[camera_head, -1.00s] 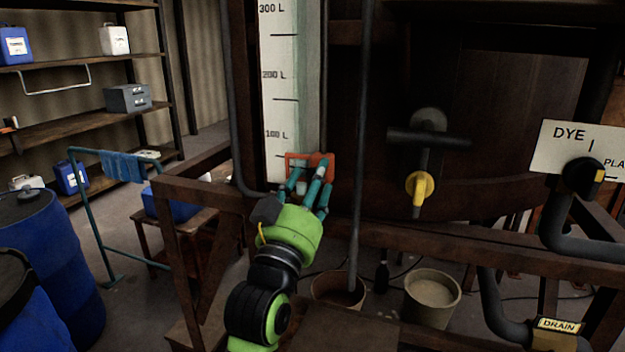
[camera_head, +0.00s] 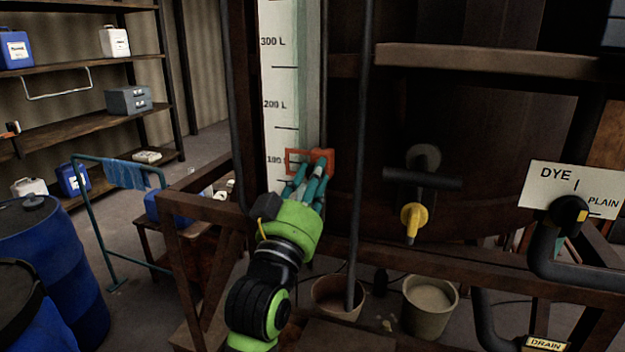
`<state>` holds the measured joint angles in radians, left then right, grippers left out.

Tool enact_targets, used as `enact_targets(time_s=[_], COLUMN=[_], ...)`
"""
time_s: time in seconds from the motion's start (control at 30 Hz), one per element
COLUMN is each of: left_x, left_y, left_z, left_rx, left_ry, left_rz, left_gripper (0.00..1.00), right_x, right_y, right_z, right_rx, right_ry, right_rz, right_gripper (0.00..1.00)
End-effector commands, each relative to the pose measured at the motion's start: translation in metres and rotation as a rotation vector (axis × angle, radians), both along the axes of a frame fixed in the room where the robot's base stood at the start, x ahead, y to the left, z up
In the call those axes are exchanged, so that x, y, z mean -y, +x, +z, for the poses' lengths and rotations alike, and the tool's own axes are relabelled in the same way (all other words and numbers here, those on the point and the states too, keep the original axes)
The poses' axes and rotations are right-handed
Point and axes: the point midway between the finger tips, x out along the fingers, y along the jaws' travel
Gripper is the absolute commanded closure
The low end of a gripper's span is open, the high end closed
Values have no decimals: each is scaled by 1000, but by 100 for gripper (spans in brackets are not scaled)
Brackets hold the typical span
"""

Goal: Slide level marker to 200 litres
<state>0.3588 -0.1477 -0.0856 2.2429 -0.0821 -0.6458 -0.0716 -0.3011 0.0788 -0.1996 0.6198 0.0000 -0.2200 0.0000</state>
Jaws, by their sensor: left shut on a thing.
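The level gauge is a white scale board (camera_head: 277,85) with a pale glass tube (camera_head: 309,80) beside it, on the front of the dark vat. Its marks read 300 L, 200 L and 100 L from top to bottom. The orange-red level marker (camera_head: 293,157) sits across the scale level with the 100 L label, well below 200 L, and partly covers that label. My left gripper (camera_head: 316,168), with teal fingers and a green body, reaches up from below and is shut on the marker. The fingers hide part of it. My right gripper is not in view.
A vertical grey pipe (camera_head: 361,130) stands just right of the gauge. A yellow-handled valve (camera_head: 412,216) and a DYE/PLAIN plate (camera_head: 556,183) are further right. A dark wooden beam (camera_head: 400,247) runs below. Blue drums (camera_head: 62,255) stand at left.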

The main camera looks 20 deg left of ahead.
Motion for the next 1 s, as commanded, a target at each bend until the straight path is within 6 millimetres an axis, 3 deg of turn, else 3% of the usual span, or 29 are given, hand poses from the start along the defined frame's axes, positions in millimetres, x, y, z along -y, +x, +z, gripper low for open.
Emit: enact_targets(time_s=[0.03,0.2,0.6,0.63,0.67,0.7,1.0], left_x=[0,0,0,0,0,0,0], left_y=[0,0,-1,0,0,0,-1], left_z=[20,46,49,49,49,49,48], left_rx=[3,3,4,3,3,3,1], left_ry=[0,-1,-1,-1,-1,-1,0], left_rz=[0,0,0,0,0,0,0], left_gripper=[100,100,100,62,50,46,46], right_x=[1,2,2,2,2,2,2], right_y=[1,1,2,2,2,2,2], right_z=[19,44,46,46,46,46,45], right_rx=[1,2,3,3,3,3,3], right_ry=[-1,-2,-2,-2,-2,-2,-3], right_rz=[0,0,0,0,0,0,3], right_gripper=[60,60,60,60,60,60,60])
